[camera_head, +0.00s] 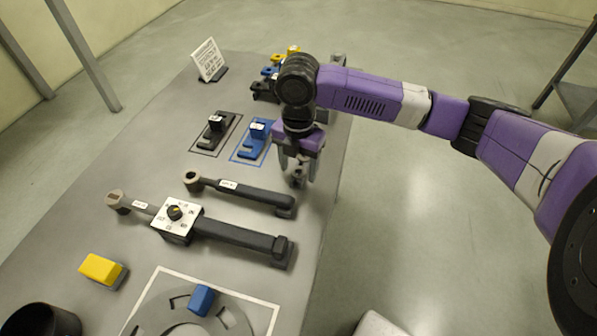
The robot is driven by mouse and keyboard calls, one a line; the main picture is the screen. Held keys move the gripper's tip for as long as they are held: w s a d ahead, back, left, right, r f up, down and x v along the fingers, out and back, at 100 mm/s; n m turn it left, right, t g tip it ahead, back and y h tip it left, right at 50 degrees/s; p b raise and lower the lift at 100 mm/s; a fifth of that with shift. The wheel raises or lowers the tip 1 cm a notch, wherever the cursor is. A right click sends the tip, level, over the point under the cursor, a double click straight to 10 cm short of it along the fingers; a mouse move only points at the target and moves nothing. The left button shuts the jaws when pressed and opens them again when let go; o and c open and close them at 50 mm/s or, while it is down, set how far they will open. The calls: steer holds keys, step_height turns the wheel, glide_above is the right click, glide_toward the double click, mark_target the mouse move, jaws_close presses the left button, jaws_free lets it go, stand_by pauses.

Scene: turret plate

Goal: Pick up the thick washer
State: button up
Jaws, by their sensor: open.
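I cannot pick out a thick washer with certainty in the head view. It may be hidden behind my arm or gripper, or too small to tell. My gripper (298,182) points down over the right part of the grey table (140,180). It is open, with its fingers to the right of the blue block and beyond the upper wrench. I cannot tell whether anything lies between or under the fingers.
A blue stepped block (252,145) and a black one (212,135) sit in outlined areas. A black-handled wrench (250,193) and a longer tool with a dial (235,234) lie nearer. A yellow block (101,268), black cup (42,320) and round plate (160,312) are in front.

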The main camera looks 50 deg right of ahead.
jaws_close()
steer(key=shift+r, duration=0.1)
step_height(320, 180, up, 20)
steer(key=b, duration=0.1)
steer(key=shift+r, duration=0.15)
stand_by(0.5)
